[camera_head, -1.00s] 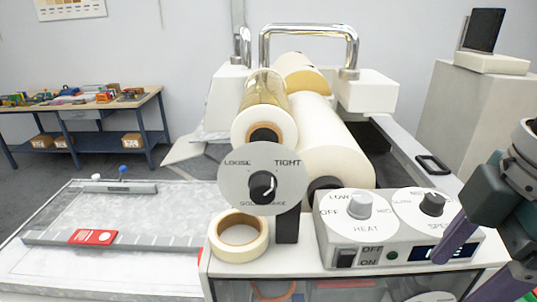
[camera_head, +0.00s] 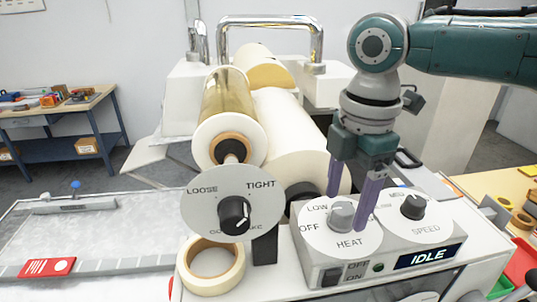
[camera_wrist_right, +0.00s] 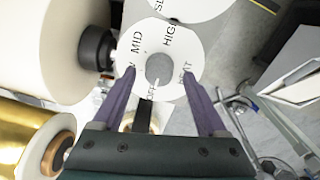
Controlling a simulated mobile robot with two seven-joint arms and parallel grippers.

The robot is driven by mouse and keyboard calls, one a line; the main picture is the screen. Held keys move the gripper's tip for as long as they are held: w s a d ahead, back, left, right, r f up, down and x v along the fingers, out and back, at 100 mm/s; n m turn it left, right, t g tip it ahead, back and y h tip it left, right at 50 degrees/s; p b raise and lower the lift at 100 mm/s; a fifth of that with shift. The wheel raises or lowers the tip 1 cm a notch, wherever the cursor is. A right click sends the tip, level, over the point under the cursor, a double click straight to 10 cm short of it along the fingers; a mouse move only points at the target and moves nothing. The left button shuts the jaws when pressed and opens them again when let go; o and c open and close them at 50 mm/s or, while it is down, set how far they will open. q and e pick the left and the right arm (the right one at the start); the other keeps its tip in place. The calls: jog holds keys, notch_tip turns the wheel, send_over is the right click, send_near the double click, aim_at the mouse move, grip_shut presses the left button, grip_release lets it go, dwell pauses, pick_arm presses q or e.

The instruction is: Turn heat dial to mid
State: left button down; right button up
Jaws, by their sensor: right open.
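The heat dial (camera_head: 341,215) is a grey knob on a round white plate (camera_head: 322,238) marked OFF, LOW and HEAT, on the left of the control box. In the right wrist view the same knob (camera_wrist_right: 159,68) is near the plate's middle, with MID and HIGH readable beyond it. A pale mark on its near edge seems to face OFF. My right gripper (camera_head: 347,209) points down at the dial with purple fingers apart, one on each side of the knob. In the wrist view the open fingers (camera_wrist_right: 159,73) straddle it; contact cannot be told. My left gripper is out of view.
The black speed knob (camera_head: 413,206) is right of the heat dial. An IDLE display (camera_head: 429,257) and a black switch (camera_head: 331,276) are on the box front. The LOOSE/TIGHT dial (camera_head: 234,214), white roller (camera_head: 290,135) and tape roll (camera_head: 210,267) are to the left.

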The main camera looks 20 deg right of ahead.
jog(key=shift+f, duration=0.7)
grip_shut()
